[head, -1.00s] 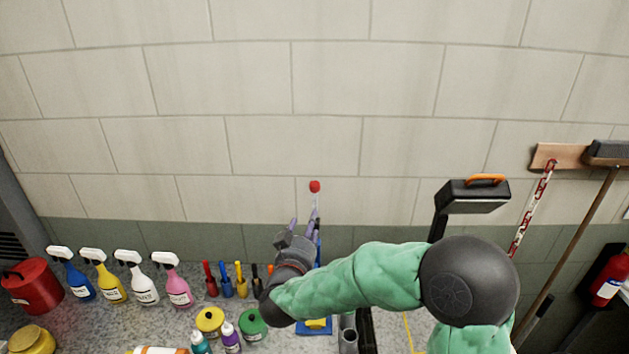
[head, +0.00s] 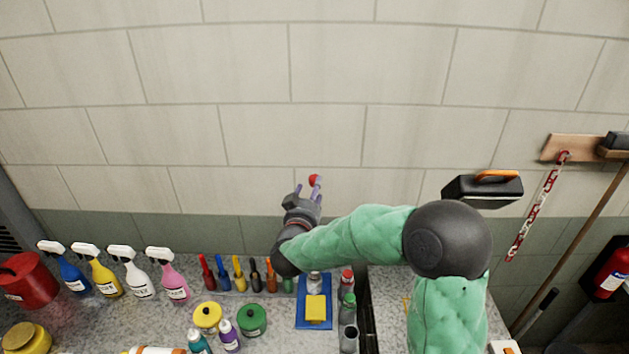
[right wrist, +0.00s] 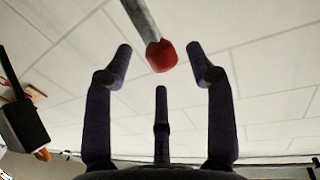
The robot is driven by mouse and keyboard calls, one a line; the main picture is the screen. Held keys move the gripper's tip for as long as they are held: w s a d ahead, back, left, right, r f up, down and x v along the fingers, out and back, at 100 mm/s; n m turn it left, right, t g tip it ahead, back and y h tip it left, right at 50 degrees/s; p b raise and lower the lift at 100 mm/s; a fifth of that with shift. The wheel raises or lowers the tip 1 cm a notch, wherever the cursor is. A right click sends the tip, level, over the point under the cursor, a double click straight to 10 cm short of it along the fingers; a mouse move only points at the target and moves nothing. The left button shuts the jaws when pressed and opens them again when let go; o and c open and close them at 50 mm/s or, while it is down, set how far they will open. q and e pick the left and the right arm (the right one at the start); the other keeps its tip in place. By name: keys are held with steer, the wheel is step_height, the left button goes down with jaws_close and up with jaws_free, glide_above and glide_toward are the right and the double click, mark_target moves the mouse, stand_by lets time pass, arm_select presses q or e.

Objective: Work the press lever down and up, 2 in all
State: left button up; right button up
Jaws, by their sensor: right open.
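The press lever ends in a red knob (head: 313,180), which stands in front of the tiled wall in the head view. In the right wrist view the knob (right wrist: 161,57) sits at the end of a grey lever bar (right wrist: 141,20). The blue press base (head: 302,318), with a yellow block (head: 316,309) on it, is on the bench; my arm and gripper hide part of the press. My right gripper (head: 308,187) is open and empty, its purple fingers spread with the knob between the two upper fingertips (right wrist: 159,56), no clear contact showing. My left gripper is not in view.
Spray bottles (head: 137,277), a row of coloured-handled tools (head: 240,274) and round tins (head: 252,320) stand left of the press. Small bottles (head: 347,310) stand close on its right.

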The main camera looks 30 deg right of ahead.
steer(key=shift+p+x, duration=0.3)
steer(key=shift+x, duration=1.95)
steer(key=shift+s, duration=0.1)
jaws_close()
